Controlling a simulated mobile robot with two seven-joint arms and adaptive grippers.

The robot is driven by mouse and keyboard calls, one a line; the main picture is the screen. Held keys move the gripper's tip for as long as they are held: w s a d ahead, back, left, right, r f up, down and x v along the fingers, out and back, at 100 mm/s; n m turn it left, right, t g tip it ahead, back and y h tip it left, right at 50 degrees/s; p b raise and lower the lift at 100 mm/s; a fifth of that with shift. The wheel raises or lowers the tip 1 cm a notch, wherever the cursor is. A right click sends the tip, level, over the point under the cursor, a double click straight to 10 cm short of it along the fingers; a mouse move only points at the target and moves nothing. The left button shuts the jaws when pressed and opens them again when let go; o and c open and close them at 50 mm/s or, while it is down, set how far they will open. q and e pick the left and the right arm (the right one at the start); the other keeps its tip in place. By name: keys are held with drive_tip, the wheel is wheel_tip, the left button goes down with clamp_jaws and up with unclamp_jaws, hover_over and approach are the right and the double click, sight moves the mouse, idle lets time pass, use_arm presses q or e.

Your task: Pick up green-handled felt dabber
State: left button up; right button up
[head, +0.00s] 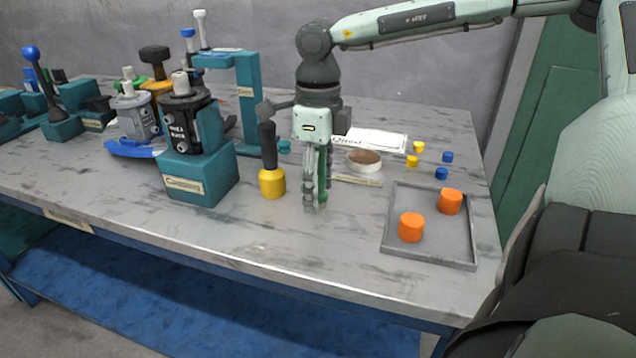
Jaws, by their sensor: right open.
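My right gripper (315,192) points straight down over the middle of the table, its fingertips close to the tabletop. It is open. A small green piece (323,196) shows right at the fingers, mostly hidden by them; it may be the green-handled felt dabber, but I cannot tell its full shape or whether it lies between the fingers. My left gripper is not in view.
A yellow-based tool with a black handle (271,182) stands just left of the gripper. A round dish (363,161) and a pale flat stick (357,180) lie to its right. A grey tray (431,257) holds two orange cylinders. A teal fixture (198,178) stands left.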

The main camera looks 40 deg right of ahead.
clamp_jaws()
idle(0.3)
drive_tip(key=shift+r, duration=0.1)
